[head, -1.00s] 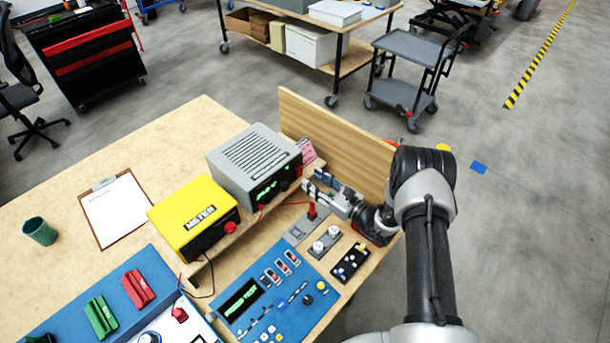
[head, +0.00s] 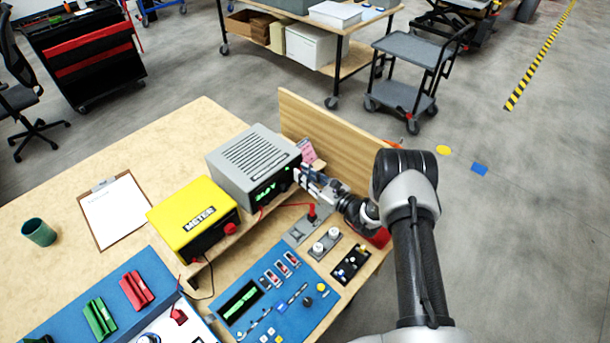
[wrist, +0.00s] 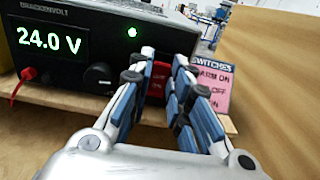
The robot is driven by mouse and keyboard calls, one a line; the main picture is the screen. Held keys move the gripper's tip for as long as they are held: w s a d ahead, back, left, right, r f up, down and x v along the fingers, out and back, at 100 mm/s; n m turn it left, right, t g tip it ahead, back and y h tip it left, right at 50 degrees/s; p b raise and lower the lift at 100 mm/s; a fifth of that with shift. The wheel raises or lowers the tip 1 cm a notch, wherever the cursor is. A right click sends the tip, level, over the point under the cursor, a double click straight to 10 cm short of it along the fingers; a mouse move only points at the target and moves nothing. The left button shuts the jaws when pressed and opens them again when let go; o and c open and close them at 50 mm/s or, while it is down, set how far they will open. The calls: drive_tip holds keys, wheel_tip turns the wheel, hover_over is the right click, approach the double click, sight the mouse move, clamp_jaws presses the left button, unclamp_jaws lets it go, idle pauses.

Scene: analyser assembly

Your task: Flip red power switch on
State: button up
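The red power switch (wrist: 157,82) is on the front of the grey power supply (head: 252,160), at its lower right. In the wrist view it shows between and behind my fingertips and is partly hidden by them. My gripper (wrist: 165,65) is partly open, with a narrow gap between its blue-and-grey fingers. The fingertips are at the switch; contact cannot be made out. In the head view my gripper (head: 298,174) hides the switch. The display (wrist: 48,42) reads 24.0 V and a green light (wrist: 132,32) is lit.
A black knob (wrist: 98,75) sits just left of my fingers. A pink switches card (wrist: 212,82) stands to the right, before a wooden side panel (head: 330,142). A yellow meter (head: 190,215) stands left of the supply. A red-handled lever (head: 312,212) rises below my gripper.

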clamp_jaws()
drive_tip(key=f+t+y+b, duration=0.1)
drive_tip(key=b, duration=0.5)
drive_tip(key=shift+d+t+y+b, duration=0.1)
drive_tip(key=shift+t+y+b, duration=0.25)
drive_tip(key=shift+t+y, duration=0.05)
drive_tip(key=shift+r, duration=0.15)
drive_tip(key=o, duration=0.5)
unclamp_jaws()
drive_tip(key=shift+o, duration=0.2)
